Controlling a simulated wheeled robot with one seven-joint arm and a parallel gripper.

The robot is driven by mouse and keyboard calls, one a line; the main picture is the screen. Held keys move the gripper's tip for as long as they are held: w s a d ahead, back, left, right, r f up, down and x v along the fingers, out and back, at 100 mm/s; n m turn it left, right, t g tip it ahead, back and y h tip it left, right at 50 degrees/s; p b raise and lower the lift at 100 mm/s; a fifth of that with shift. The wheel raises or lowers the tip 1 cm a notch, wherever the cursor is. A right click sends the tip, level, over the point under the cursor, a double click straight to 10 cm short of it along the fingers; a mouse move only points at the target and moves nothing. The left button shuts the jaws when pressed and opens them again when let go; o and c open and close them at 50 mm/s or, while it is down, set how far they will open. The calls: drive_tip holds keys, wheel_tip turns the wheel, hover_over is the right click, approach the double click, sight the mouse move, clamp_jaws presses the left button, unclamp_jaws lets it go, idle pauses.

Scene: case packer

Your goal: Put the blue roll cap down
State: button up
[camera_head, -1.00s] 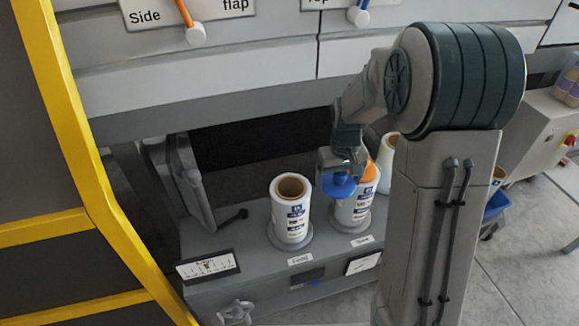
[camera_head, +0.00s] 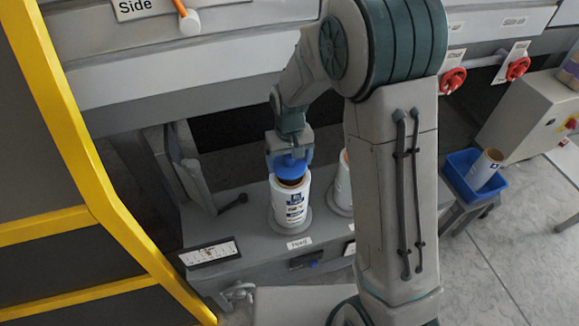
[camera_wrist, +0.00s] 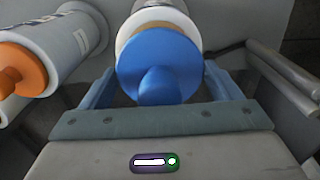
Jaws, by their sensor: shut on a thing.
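The blue roll cap (camera_head: 290,167) is held by my gripper (camera_head: 290,156), directly over the left white roll (camera_head: 291,207). The roll stands upright on the grey bench, and part of its dark open core shows just below the cap. In the wrist view the blue cap (camera_wrist: 158,66), with its round knob toward me, sits between the two blue fingers of my gripper (camera_wrist: 160,84). Behind it is the white roll's end (camera_wrist: 176,16) with a tan core edge. I cannot tell whether the cap touches the roll.
A second white roll (camera_head: 343,184) stands to the right, partly behind my arm. An orange cap (camera_wrist: 20,70) sits on the neighbouring roll in the wrist view. A blue bin (camera_head: 462,178) with a roll stands at right. A yellow frame (camera_head: 75,140) bounds the left.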

sight(289, 169)
wheel_tip(289, 169, down, 4)
drive_tip(key=shift+r+p, duration=0.1)
drive_tip(key=shift+p, duration=0.35)
drive_tip(key=shift+s+f, duration=0.1)
drive_tip(key=shift+f, duration=0.1)
drive_tip(key=shift+s+d+f+b, duration=0.15)
drive_tip(key=shift+s+f+b, duration=0.2)
drive_tip(key=shift+f+b, duration=0.35)
drive_tip(key=shift+s+r, duration=0.1)
drive_tip(key=shift+r, duration=0.05)
drive_tip(key=o, duration=0.9)
drive_tip(key=shift+w+r+p, duration=0.35)
drive_tip(key=shift+r+p, duration=0.3)
drive_tip(key=shift+r, duration=0.05)
wheel_tip(289, 169, up, 12)
drive_tip(key=shift+w+r+b, duration=0.1)
drive_tip(key=shift+w+b, duration=0.05)
drive_tip(key=shift+b, duration=0.45)
